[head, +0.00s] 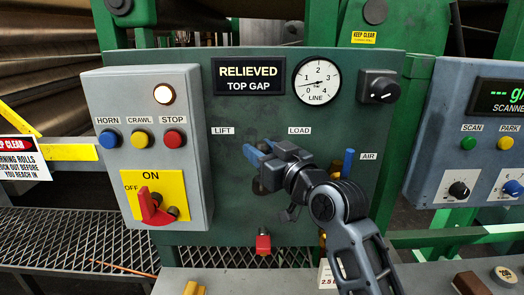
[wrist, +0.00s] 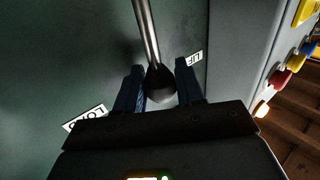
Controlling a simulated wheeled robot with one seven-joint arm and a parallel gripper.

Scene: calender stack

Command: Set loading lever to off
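The loading lever is a metal rod (wrist: 147,30) with a black knob (wrist: 161,84), seen in the wrist view. It stands between the LIFT label (head: 222,131) and the LOAD label (head: 299,131) on the green panel. My gripper (head: 262,153) is at the panel below and between these labels. In the head view my gripper hides most of the lever. A display above reads RELIEVED, TOP GAP (head: 249,77).
A grey box (head: 196,150) with HORN, CRAWL and STOP buttons and a red ON/OFF handle (head: 152,208) stands left. A blue-handled AIR valve (head: 348,163) is close right of my gripper.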

